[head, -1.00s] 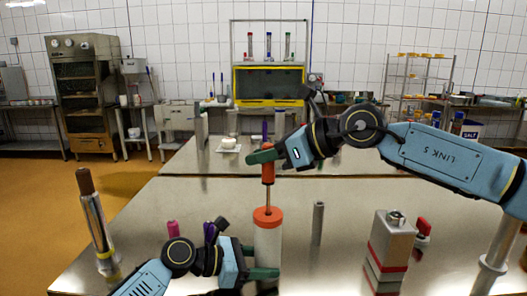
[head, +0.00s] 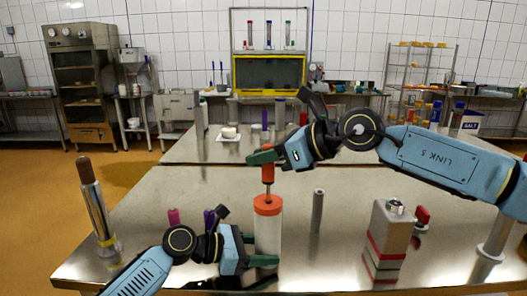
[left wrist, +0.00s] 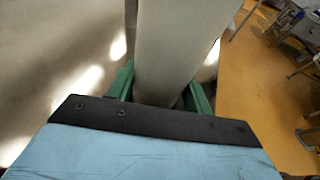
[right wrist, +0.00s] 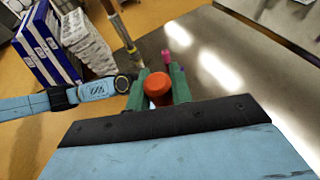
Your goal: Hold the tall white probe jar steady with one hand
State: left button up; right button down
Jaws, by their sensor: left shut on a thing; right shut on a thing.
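The tall white probe jar (head: 267,224) has an orange-red lid and stands upright on the steel table. My left gripper (head: 262,250) is shut around its lower body. In the left wrist view the jar (left wrist: 178,45) fills the space between the green fingers (left wrist: 160,92). A probe with an orange-red handle (head: 268,172) stands upright above the lid, its thin metal shaft entering the lid's middle. My right gripper (head: 266,156) is shut on this handle. The handle's round top (right wrist: 158,88) shows between the fingers in the right wrist view. The shaft's lower end is hidden inside the jar.
A metal tube with a brown top (head: 97,205) stands at the left. A thin grey cylinder (head: 318,211) stands right of the jar.

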aim_at(264, 176)
jog(key=shift+f, duration=2.3)
jog(key=c, duration=1.2)
grip_release()
jog(key=shift+o, duration=0.2)
jog(key=shift+d, duration=0.1)
jog(key=v, duration=1.2)
pick_arm(q)
jog(key=o, duration=0.8)
jog(key=shift+o, duration=0.2)
